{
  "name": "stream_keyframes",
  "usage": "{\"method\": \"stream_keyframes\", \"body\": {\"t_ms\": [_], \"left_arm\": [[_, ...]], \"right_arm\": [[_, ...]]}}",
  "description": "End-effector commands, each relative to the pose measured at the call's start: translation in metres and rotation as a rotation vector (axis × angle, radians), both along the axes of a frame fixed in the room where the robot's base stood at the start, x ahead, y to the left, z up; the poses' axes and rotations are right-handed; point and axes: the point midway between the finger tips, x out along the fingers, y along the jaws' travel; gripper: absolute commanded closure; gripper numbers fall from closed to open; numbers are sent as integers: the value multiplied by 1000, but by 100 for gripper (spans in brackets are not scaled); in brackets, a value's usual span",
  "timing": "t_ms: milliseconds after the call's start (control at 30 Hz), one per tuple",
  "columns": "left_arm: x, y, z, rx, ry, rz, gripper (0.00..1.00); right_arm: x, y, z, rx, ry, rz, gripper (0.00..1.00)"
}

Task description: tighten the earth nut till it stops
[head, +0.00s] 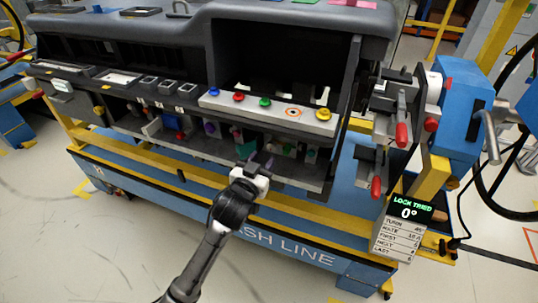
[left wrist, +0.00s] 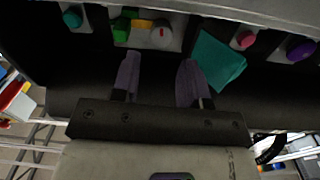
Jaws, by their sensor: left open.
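In the left wrist view, a pale round knob or nut with a red mark (left wrist: 161,36) sits beside a green and yellow block (left wrist: 126,27) in the recess; it may be the earth nut, but I cannot be sure. My left gripper (left wrist: 159,80) is open and empty, its two purplish fingers pointing towards that recess and apart from the pale part. In the head view the left gripper (head: 262,164) is at the dashboard's lower opening, hiding some of what is behind it. A teal flap (left wrist: 219,60) hangs right beside one finger. My right gripper is not in view.
Pink (left wrist: 245,39) and purple (left wrist: 300,49) knobs lie to one side, a teal one (left wrist: 72,17) to the other. A display (head: 406,211) reads "LOCK TRIED" and 0°. Red-handled fixtures (head: 401,134) stand right of the dashboard. A yellow rail (head: 190,171) runs below it.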

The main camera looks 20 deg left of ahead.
Motion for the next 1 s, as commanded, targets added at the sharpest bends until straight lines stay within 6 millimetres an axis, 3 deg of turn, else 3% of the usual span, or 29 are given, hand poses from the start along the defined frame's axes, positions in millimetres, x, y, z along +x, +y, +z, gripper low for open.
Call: {"method": "stream_keyframes", "body": {"t_ms": [100, 300, 800, 1000], "left_arm": [[20, -1, -2, 0, -1, 1, 59], [41, -2, -2, 0, 0, 0, 59], [51, -2, 0, 0, 0, -1, 59], [51, -2, 0, 0, 0, 0, 77]], "right_arm": [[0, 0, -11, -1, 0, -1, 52], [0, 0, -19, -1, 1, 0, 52], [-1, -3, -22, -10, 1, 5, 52], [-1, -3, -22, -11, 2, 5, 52]]}}
